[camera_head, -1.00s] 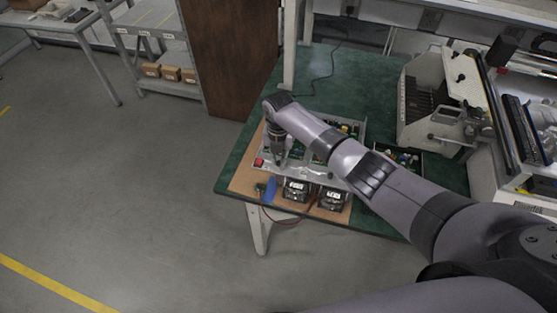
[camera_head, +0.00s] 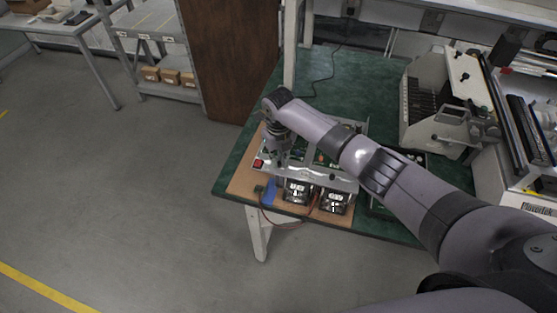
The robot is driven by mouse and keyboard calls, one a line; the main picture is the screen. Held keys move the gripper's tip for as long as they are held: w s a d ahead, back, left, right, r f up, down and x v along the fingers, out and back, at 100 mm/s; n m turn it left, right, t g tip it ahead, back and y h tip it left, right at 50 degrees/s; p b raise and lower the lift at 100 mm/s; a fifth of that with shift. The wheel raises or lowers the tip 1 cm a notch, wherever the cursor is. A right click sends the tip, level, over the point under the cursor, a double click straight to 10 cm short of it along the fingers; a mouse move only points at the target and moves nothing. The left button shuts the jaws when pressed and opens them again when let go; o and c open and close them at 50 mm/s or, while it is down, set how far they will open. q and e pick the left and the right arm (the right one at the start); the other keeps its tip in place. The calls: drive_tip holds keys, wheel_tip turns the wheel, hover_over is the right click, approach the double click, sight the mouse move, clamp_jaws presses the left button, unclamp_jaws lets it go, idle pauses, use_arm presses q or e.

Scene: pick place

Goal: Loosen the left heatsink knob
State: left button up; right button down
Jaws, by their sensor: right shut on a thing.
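My right gripper (camera_head: 279,158) points down over the left part of a metal-edged electronics unit (camera_head: 322,175) on the green-topped bench. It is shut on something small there. The left heatsink knob is hidden by the gripper, or too small to make out. A red switch (camera_head: 258,164) sits at the unit's left front corner. Two black blocks, one on the left (camera_head: 297,191) and one on the right (camera_head: 334,201), stand in front of the unit. My left gripper is not in view.
A brown board (camera_head: 242,183) lies under the unit. A blue item (camera_head: 269,192) and a dark red cable (camera_head: 283,222) are at its front edge. A white machine (camera_head: 425,100) stands at the back right. The green bench top (camera_head: 350,72) is mostly bare behind the unit.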

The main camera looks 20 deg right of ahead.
sight(279, 163)
drive_tip(key=shift+s+f, duration=0.1)
drive_tip(key=shift+f, duration=0.05)
drive_tip(key=c, duration=1.6)
unclamp_jaws()
drive_tip(key=shift+o, duration=0.2)
drive_tip(key=shift+r, duration=0.3)
wheel_tip(279, 163, up, 12)
drive_tip(key=shift+f, duration=0.2)
